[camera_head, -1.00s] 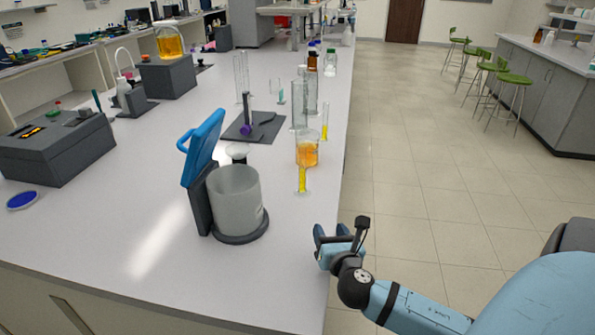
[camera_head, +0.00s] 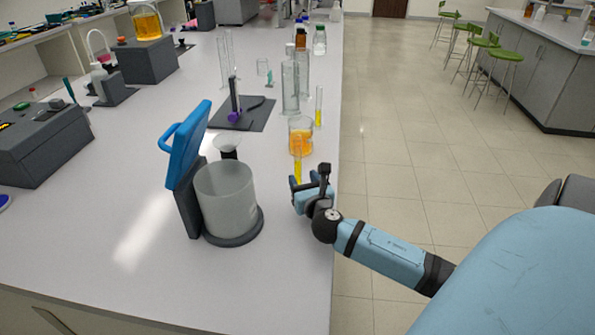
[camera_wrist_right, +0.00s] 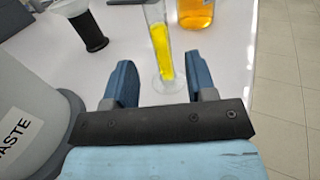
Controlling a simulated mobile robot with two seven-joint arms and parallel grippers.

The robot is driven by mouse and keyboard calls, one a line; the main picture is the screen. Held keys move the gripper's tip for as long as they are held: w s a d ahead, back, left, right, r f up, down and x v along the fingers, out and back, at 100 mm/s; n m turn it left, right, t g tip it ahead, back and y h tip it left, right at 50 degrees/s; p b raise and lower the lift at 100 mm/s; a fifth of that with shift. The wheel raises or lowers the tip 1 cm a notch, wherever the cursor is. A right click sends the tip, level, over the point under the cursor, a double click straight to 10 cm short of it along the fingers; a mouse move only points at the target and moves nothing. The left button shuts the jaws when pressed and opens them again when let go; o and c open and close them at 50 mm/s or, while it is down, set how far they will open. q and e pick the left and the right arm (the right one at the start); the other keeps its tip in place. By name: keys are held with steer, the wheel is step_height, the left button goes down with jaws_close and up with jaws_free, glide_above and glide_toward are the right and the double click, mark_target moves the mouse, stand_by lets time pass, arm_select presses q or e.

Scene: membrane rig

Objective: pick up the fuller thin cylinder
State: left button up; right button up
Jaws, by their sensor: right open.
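Two thin cylinders with yellow liquid stand near the right edge of the bench. The nearer one (camera_head: 298,168) holds the taller yellow column; the farther one (camera_head: 319,107) has yellow only in its lower part. My right gripper (camera_head: 309,181) is open and empty, just on the near side of the nearer cylinder, and hides its foot in the head view. In the right wrist view the nearer cylinder (camera_wrist_right: 161,50) stands upright just beyond and between the two blue fingers (camera_wrist_right: 160,72), without visible contact. My left gripper is out of view.
A beaker of orange liquid (camera_head: 301,138) stands right behind the nearer cylinder. A frosted waste bin (camera_head: 226,200) with a raised blue lid (camera_head: 188,145) stands to the left. Taller clear cylinders (camera_head: 290,85) and bottles stand farther back. The bench edge is close on the right.

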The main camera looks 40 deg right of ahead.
mark_target(299, 170)
steer(key=x, duration=0.5)
steer(key=shift+w+d, duration=0.15)
steer(key=shift+r, duration=0.1)
jaws_close()
